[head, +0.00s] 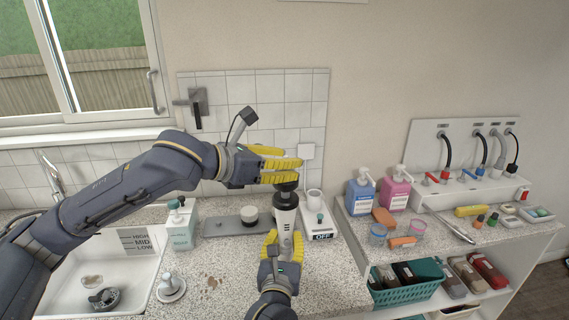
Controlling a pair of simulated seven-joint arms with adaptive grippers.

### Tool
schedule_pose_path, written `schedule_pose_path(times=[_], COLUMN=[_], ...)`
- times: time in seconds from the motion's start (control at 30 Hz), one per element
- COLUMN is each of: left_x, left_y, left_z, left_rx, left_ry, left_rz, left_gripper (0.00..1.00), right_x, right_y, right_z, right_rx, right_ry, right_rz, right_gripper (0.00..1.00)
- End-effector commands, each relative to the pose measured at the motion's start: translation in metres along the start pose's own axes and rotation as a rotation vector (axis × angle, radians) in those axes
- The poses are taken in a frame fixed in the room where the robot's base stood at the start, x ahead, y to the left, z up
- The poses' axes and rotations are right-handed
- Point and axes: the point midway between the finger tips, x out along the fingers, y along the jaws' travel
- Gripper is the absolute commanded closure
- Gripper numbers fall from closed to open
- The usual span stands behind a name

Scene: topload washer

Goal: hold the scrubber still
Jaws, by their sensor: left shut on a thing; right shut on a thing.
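The scrubber (286,208) stands upright over the counter, with a white body and a dark top part. My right gripper (285,242) is shut on its lower body, with yellow fingers on both sides. My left gripper (299,169) comes in from the left above it. It is shut at the scrubber's dark top, and its yellow fingers hide part of that top. The scrubber's lower end is hidden behind my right gripper.
A white device marked OFF (322,237) and a grey tray (218,228) flank the scrubber. A soap bottle (180,235) stands left, near the sink (70,268). Blue (361,195) and pink (396,192) bottles stand on the right shelf.

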Motion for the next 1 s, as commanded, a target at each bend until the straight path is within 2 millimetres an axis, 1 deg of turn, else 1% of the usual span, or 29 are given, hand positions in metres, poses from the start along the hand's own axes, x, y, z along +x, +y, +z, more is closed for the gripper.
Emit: schedule_pose_path(times=[0.6, 1.0], left_x=[-0.0001, 0.0019], left_y=[0.0002, 0.0005], left_z=[0.0, -0.0057], left_rx=[0.0, 0.0], left_ry=[0.0, 0.0], left_rz=[0.0, 0.001], left_gripper=[0.96, 0.96], right_x=[-0.0001, -0.0001], right_y=[0.0001, 0.0001], right_z=[-0.0002, -0.0002], right_rx=[0.0, 0.0], right_ry=[0.001, 0.001], right_rz=[0.0, 0.0], right_gripper=[0.89, 0.89])
